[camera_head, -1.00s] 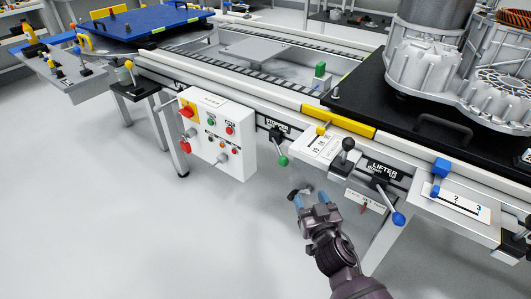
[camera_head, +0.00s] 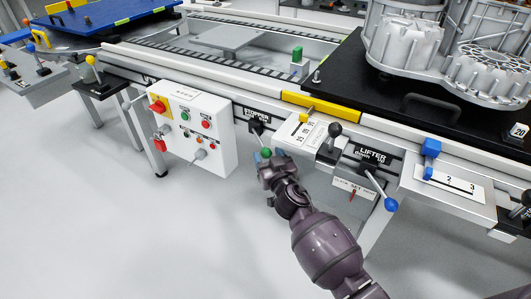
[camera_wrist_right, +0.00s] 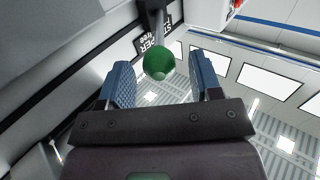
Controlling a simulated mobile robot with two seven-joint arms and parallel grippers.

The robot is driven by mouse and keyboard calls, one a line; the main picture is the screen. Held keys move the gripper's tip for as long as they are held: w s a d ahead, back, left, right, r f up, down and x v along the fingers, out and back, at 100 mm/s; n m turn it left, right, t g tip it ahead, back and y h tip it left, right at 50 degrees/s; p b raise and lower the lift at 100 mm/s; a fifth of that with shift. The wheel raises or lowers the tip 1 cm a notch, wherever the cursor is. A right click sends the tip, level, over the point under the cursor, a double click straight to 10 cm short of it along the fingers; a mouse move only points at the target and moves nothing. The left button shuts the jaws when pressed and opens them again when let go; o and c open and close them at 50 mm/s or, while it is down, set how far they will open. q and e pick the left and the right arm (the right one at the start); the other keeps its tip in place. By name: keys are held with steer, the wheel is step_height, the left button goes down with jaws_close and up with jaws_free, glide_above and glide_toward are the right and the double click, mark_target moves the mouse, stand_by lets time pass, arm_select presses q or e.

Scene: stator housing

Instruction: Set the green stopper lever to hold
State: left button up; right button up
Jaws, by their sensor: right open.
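The green stopper lever's ball knob (camera_head: 266,153) shows just at my right gripper (camera_head: 268,158) in the head view. Its black pivot block (camera_head: 256,126) sits on the rail below the stopper label (camera_head: 257,114). In the right wrist view the green ball (camera_wrist_right: 159,63) hangs on its rod between the two blue fingertips of my right gripper (camera_wrist_right: 164,82). The fingers are open, with a gap on each side of the ball. The lever points downward from its pivot. My left gripper is not in view.
A white control box (camera_head: 193,130) with buttons is left of the lever. A black-knobbed lever (camera_head: 334,131) and the blue-knobbed lifter lever (camera_head: 391,204) are to the right. A black plate (camera_head: 400,112) carries metal housings above. The floor in front is clear.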

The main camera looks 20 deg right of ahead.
steer(key=shift+w, duration=0.95)
jaws_close()
